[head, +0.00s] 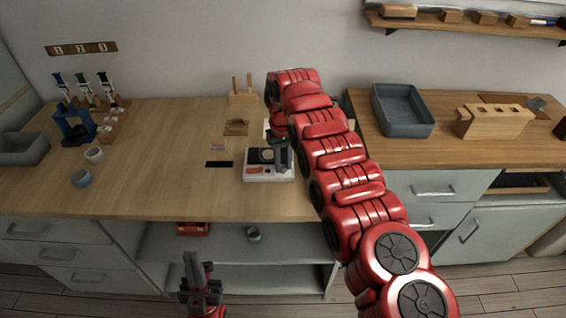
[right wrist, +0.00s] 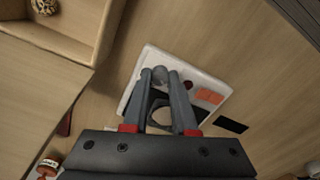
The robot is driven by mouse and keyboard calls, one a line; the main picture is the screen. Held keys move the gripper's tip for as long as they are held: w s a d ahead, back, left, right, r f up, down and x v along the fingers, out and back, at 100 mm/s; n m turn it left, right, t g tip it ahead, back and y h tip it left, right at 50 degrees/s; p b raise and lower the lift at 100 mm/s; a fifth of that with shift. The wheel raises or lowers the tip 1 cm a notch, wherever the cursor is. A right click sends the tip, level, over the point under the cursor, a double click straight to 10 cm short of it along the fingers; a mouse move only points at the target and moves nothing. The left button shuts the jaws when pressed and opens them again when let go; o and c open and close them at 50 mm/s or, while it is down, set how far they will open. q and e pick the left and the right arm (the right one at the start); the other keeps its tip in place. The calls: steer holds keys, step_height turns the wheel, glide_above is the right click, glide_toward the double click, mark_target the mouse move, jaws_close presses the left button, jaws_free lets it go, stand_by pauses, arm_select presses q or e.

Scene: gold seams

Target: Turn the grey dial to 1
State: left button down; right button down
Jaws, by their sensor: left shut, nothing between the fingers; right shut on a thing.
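The white device (head: 268,172) sits on the wooden bench, with a dark area on top. In the right wrist view the white device (right wrist: 210,88) shows with an orange patch and a small dark red spot. The grey dial (right wrist: 159,74) is a small round knob near one edge of it. My right gripper (head: 281,150) is over the device, with its fingertips shut on the dial. In the head view the gripper hides the dial, and its number marks cannot be read. My left gripper (head: 196,268) is shut and empty, low in front of the bench.
A black flat piece (head: 219,164) lies left of the device, with a wooden block (head: 236,127) behind. A grey bin (head: 403,110) stands on the right counter. The bench middle-left is clear.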

stand_by(0.3)
steer(key=c, duration=1)
jaws_free()
